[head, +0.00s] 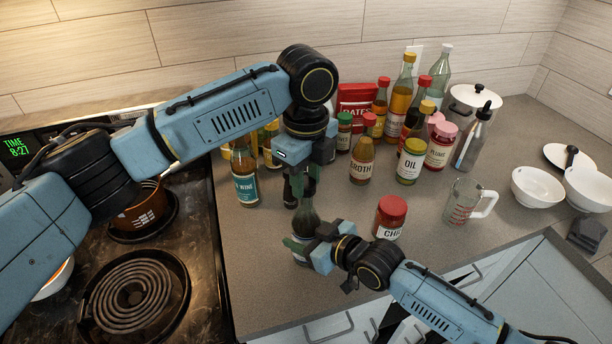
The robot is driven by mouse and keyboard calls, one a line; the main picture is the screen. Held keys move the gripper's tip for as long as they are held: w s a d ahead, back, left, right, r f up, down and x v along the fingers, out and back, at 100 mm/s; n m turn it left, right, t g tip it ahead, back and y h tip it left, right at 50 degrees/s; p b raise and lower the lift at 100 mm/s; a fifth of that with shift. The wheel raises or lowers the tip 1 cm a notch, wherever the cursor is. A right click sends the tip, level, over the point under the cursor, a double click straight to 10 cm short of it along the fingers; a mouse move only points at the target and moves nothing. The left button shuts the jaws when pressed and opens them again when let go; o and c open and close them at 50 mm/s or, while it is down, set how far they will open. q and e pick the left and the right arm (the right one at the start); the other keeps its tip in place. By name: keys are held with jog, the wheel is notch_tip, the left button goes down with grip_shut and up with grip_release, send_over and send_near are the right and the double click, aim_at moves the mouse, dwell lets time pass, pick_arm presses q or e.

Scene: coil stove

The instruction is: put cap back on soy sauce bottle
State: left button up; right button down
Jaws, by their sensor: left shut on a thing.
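The soy sauce bottle (306,222), dark with a narrow neck, stands upright near the counter's front left, partly covered by my grippers. My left gripper (300,186) points down right above the bottle's neck. It is shut on a small dark thing, likely the cap, mostly hidden between its green fingers. I cannot tell whether the cap touches the bottle's mouth. My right gripper (303,248) comes from the lower right and is at the bottle's lower body, with green fingertips beside it. How firmly it closes there is hidden.
A red-lidded chili jar (390,217) stands right of the bottle. A wine bottle (245,175), broth bottle (362,161) and oil bottle (411,161) stand behind. A measuring cup (465,202) is farther right. The coil stove (135,295) lies left. Bare counter (255,290) shows in front.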

pick_arm(q)
jog(key=m, duration=0.5)
jog(key=shift+m, duration=0.4)
jog(key=m, duration=0.5)
jog(key=o, duration=0.9)
jog(key=shift+o, duration=0.2)
jog(key=shift+r, duration=2.25)
jog(key=shift+c, duration=0.3)
